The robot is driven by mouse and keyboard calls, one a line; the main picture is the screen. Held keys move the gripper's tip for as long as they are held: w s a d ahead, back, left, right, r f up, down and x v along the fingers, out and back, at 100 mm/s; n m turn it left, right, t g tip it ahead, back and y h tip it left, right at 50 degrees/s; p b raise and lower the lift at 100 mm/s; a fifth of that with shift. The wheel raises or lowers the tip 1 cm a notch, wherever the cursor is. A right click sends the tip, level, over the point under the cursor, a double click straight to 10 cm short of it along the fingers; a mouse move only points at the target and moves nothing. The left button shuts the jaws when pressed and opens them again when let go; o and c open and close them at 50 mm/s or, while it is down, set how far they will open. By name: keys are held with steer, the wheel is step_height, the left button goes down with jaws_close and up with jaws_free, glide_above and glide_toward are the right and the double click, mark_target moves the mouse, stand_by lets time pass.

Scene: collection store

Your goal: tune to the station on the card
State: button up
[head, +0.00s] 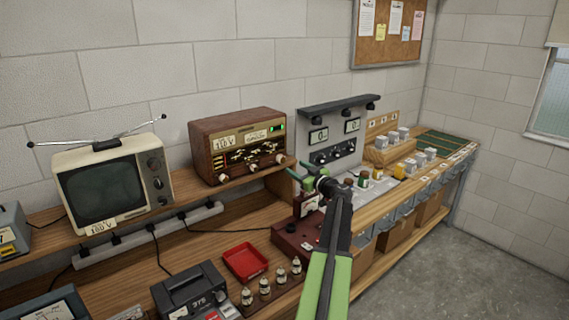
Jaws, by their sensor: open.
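A brown wooden radio (216,125) stands on the raised shelf at the middle left. Its gold front has a dark dial with pale marks, a lit green indicator and several pale knobs along the bottom. Small pale labels sit on its upper front, one reading 110 V; the other label's writing is too small to read. I cannot tell which paper in view is the station card. My gripper (303,178) is open, with green fingers, just right of the radio's lower right corner. It appears apart from the knobs and holds nothing visible.
A cream television (105,187) stands left of the radio. A grey meter panel (345,130) is at the right. A red tray (246,262), a dark device (188,289) and small tubes occupy the lower bench. A corkboard (385,50) with papers hangs above. Floor at the right is clear.

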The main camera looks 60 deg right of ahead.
mark_target(283, 160)
steer(key=x, duration=0.8)
steer(key=shift+w, duration=0.1)
steer(key=shift+c, duration=0.2)
jaws_close()
